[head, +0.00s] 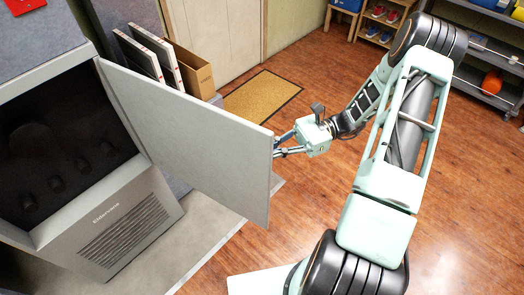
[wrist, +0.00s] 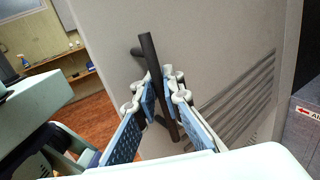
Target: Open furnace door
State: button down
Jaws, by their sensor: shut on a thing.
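The furnace (head: 55,215) stands at the left of the head view, grey, with a vent grille low on its front. Its flat grey door (head: 195,135) stands swung well out from the dark opening (head: 65,140), hinged on the opening's right side. My gripper (head: 276,146) is at the door's free edge, on its outer face. In the wrist view, the door's outer face (wrist: 225,45) has slanted louvers and a dark bar handle (wrist: 148,50). My gripper's blue-padded fingers (wrist: 160,97) are shut on this handle. The door hides the handle in the head view.
Filters and a cardboard box (head: 190,70) stand behind the door. A tan mat (head: 262,100) lies on the wood floor. Shelves with shoes (head: 380,20) and a grey rack (head: 490,80) stand at the back right. The floor right of the door is clear apart from my arm.

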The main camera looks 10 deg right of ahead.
jog(key=shift+w+d+f, duration=0.1)
jog(key=shift+d+f, duration=0.05)
jog(key=shift+d, duration=0.15)
dwell(0.4)
jog(key=c, duration=2.1)
grip_release()
jog(key=v, duration=1.2)
